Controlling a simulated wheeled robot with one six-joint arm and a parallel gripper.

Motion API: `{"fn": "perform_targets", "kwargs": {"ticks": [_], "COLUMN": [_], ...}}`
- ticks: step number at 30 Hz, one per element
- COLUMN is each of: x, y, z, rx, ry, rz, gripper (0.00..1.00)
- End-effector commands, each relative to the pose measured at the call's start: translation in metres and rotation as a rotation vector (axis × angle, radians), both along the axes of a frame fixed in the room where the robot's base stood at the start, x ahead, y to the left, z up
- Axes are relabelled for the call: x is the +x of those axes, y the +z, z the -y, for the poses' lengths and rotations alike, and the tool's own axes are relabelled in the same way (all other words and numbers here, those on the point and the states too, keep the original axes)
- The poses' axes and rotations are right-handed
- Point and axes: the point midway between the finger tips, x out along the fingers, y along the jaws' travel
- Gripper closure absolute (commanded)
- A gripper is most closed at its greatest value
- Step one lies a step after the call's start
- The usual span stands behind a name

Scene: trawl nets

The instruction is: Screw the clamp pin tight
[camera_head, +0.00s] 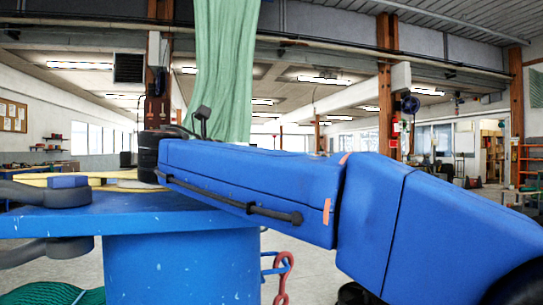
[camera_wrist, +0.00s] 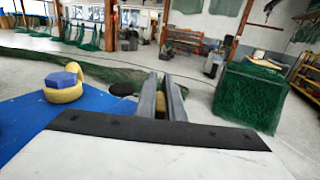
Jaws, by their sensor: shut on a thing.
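My gripper (camera_wrist: 167,92) shows in the wrist view, its two grey fingers close together over the far edge of the blue table (camera_wrist: 22,128). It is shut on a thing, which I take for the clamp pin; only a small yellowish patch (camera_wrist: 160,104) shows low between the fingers. To the left of the fingers, apart from them, a yellow rounded fitting (camera_wrist: 70,96) with a blue hexagonal head sits on the table. In the head view my blue arm hides the gripper and what it holds. The blue table (camera_head: 130,221) stands on a thick blue post there.
Grey shackles (camera_head: 30,193) with a blue block (camera_head: 68,181) sit at the table's left edge in the head view.

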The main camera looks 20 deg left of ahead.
Motion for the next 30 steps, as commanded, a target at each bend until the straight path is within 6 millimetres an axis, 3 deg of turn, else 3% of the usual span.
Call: {"fn": "perform_targets", "kwargs": {"ticks": [15, 16, 18, 30], "x": [0.0002, 0.0002, 0.0001, -0.0059], "y": [0.0007, 0.0008, 0.0007, 0.0002], "z": [0.001, 0.001, 0.0009, -0.0038], "rx": [0.0, 0.0, 0.0, -0.001], "ry": [-0.019, -0.019, -0.019, -0.017], "rz": [0.001, 0.002, 0.001, 0.001], "gripper": [1.0, 0.87, 0.73, 0.73]}}
